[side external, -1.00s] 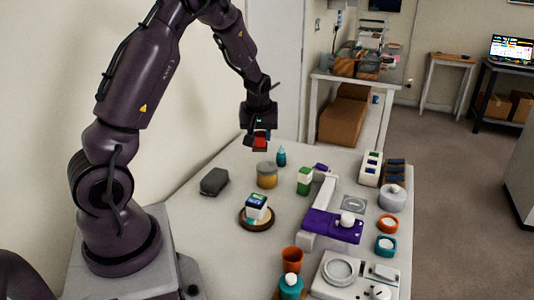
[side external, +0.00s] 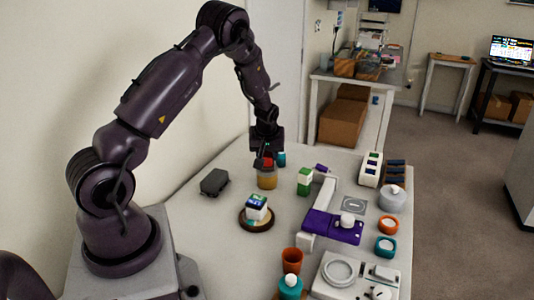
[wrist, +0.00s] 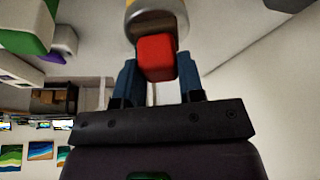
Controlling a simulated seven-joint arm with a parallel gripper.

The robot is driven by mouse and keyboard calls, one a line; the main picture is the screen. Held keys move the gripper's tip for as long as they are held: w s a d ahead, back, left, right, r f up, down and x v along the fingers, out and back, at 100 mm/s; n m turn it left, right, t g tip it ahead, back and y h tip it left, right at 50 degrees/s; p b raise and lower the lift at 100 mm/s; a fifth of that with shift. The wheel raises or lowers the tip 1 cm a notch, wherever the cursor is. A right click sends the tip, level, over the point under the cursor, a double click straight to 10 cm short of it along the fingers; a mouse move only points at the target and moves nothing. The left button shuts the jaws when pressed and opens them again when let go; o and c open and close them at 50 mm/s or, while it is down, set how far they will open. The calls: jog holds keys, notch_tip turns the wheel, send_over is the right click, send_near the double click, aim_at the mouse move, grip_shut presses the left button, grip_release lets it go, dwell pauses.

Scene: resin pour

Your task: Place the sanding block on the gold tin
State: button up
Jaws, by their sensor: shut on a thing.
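The sanding block, a small red block, is between my gripper's fingers and shows in the wrist view (wrist: 157,57) and in the side view (side external: 267,162). My gripper (side external: 266,157) points down, shut on the block, with a blue finger on each side of it in the wrist view (wrist: 158,80). The gold tin (side external: 267,181) is a round yellow-gold container with a greyish top, upright on the table directly below the block. It also shows in the wrist view (wrist: 155,20), just beyond the block. I cannot tell whether block and tin touch.
A dark grey block (side external: 214,182) lies left of the tin. A cube sits on a round wooden base (side external: 257,224) in front. Bare table lies between them.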

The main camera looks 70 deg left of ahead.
jog(key=o, duration=0.9)
jog(key=shift+f, duration=0.1)
jog(key=v, duration=1.2)
jog(key=s+d+r+m+t+h, duration=0.1)
jog(key=s+d+r+m, duration=0.15)
jog(key=d+r, duration=0.35)
jog(key=s+d+r+m+t+h, duration=0.1)
jog(key=d+r+m+h, duration=0.15)
jog(key=d+r, duration=0.4)
jog(key=s+d+m, duration=0.2)
jog(key=s+d, duration=0.2)
jog(key=s+d+r+m+t, duration=0.1)
jog(key=s+d+m, duration=0.2)
jog(key=s+d, duration=0.1)
jog(key=s+d+r+m, duration=0.1)
jog(key=s+d+m, duration=0.2)
jog(key=s+d, duration=0.1)
jog(key=shift+s+d+r+t+h, duration=0.1)
jog(key=shift+s+d+t+h, duration=0.1)
jog(key=shift+d, duration=0.2)
jog(key=shift+s+d+r+t+h, duration=0.1)
jog(key=shift+s+d+t+h, duration=0.1)
jog(key=shift+d, duration=0.2)
